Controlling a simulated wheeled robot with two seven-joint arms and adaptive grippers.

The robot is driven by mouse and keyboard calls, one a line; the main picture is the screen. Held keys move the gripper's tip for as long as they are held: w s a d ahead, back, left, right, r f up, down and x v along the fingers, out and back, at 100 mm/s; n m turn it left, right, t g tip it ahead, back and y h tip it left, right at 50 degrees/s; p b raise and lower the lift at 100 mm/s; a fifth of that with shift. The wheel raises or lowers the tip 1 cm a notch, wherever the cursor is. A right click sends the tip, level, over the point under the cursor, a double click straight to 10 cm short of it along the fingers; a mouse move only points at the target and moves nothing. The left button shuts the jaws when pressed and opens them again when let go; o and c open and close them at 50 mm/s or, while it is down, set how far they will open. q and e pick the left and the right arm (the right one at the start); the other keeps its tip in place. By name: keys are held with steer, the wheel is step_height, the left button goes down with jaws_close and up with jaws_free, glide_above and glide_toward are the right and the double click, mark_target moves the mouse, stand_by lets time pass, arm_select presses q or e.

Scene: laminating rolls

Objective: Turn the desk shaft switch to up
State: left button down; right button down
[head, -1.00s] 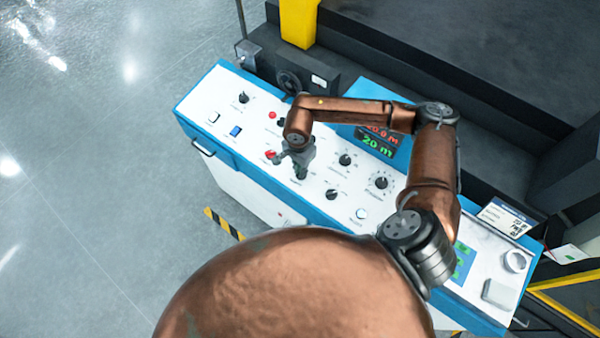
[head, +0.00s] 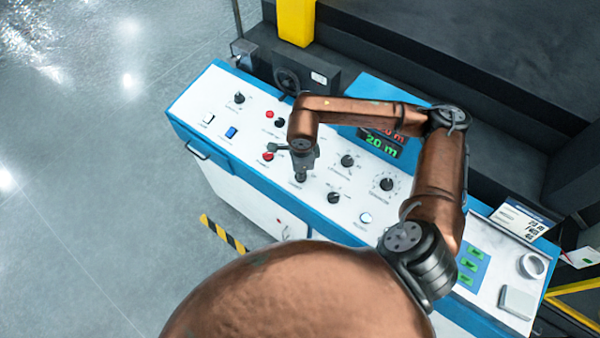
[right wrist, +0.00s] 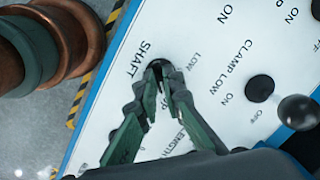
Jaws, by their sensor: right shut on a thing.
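The desk shaft switch (right wrist: 156,68) is a small black knob beside the printed word SHAFT on the white top of the blue-edged desk (head: 190,103). In the right wrist view, the fingertips of my right gripper (right wrist: 158,76) close on it from both sides and hide most of it. The printed words LOW and UP are near it; I cannot tell which way the switch points. In the head view, my right gripper (head: 301,174) reaches down to the panel, and its fingers hide the switch. My left gripper is not in view.
A black clamp knob (right wrist: 260,88) sits right of the fingers in the wrist view. In the head view, a red button (head: 268,157) and black dials (head: 347,161) (head: 334,197) stand close around the gripper. A digital display (head: 381,142) is behind my arm.

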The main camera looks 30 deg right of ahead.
stand_by(0.3)
steer(key=c, duration=2.1)
jaws_free()
steer(key=r, duration=0.4)
steer(key=s+r, duration=0.1)
steer(key=r, duration=0.7)
steer(key=shift+s+a, duration=0.2)
steer(key=shift+a, duration=0.05)
steer(key=shift+f, duration=0.1)
